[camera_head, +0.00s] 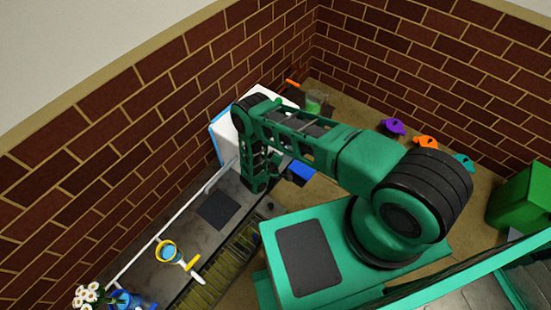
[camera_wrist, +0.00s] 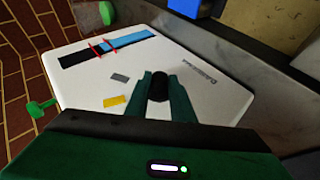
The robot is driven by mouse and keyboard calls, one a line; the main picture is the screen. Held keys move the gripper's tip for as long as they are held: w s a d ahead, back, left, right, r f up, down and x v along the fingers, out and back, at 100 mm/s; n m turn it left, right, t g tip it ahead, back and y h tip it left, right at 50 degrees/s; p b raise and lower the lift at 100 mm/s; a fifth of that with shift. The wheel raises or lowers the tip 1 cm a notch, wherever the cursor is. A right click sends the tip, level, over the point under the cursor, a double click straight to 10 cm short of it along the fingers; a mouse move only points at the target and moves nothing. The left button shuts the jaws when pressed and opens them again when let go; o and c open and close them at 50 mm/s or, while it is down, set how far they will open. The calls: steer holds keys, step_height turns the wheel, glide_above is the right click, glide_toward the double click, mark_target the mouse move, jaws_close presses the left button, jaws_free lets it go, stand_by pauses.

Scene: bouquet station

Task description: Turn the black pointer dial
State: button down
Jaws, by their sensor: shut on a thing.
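The black pointer dial (camera_wrist: 159,86) sits on the white front of a box-like unit (camera_wrist: 215,92) in the wrist view. My gripper (camera_wrist: 162,84) is shut on the dial, with one green finger on each side of it. The dial's pointer mark cannot be made out. In the head view the white unit (camera_head: 222,140) stands against the brick wall, and my arm hides the dial and my fingertips there.
The panel also carries a blue-and-black strip with red marks (camera_wrist: 103,47), a grey patch (camera_wrist: 120,77) and a yellow patch (camera_wrist: 115,101). Purple (camera_head: 393,126) and orange (camera_head: 427,142) items lie right.

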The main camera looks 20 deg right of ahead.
steer(key=shift+a+f+n+t+h, duration=0.1)
steer(key=shift+f+n+t+h, duration=0.1)
steer(key=shift+t+h, duration=0.25)
steer(key=shift+a+f+n+t+h, duration=0.1)
steer(key=shift+n+t+h, duration=0.1)
steer(key=shift+t+h, duration=0.25)
steer(key=c, duration=1.5)
jaws_free()
steer(key=shift+c, duration=0.2)
steer(key=v, duration=1)
steer(key=shift+s+a, duration=0.25)
steer(key=shift+s, duration=0.1)
